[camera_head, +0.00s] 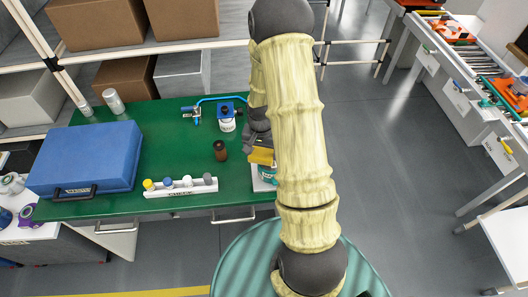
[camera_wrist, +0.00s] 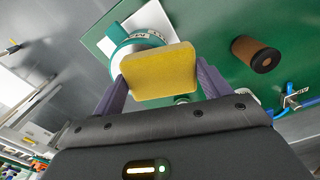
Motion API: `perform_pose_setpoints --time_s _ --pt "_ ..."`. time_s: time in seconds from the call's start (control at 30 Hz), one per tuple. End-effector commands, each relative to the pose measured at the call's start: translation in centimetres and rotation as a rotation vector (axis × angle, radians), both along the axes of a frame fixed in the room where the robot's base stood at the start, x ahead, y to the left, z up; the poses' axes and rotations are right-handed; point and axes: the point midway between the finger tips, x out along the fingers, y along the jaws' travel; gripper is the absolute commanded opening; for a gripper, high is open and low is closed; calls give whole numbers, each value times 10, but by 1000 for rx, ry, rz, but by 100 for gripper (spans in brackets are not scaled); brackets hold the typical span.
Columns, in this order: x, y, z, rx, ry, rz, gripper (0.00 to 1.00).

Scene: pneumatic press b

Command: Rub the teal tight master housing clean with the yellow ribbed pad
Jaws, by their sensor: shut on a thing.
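My gripper (camera_wrist: 158,85) is shut on the yellow pad (camera_wrist: 160,72), which shows between its two fingers in the wrist view. In the head view the yellow pad (camera_head: 261,156) is just left of my arm. The teal housing (camera_wrist: 127,46) is a round part with dark lettering on a pale band, directly beyond the pad in the wrist view. In the head view the teal housing (camera_head: 268,172) shows below the pad, partly hidden by my arm. The pad overlaps the housing in the picture; I cannot tell if they touch. Ribs on the pad are not clear.
A blue hose (camera_head: 216,98) lies behind. Open floor (camera_head: 390,170) lies to the right.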

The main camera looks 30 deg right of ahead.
Motion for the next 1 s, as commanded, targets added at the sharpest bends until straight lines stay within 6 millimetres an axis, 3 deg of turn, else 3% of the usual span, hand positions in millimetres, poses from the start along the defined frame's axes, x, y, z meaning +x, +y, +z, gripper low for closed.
perform_pose_setpoints --time_s 0.6,1.0 --pt "0 1 58 0 0 3 38" --pt "0 2 61 0 0 4 38"
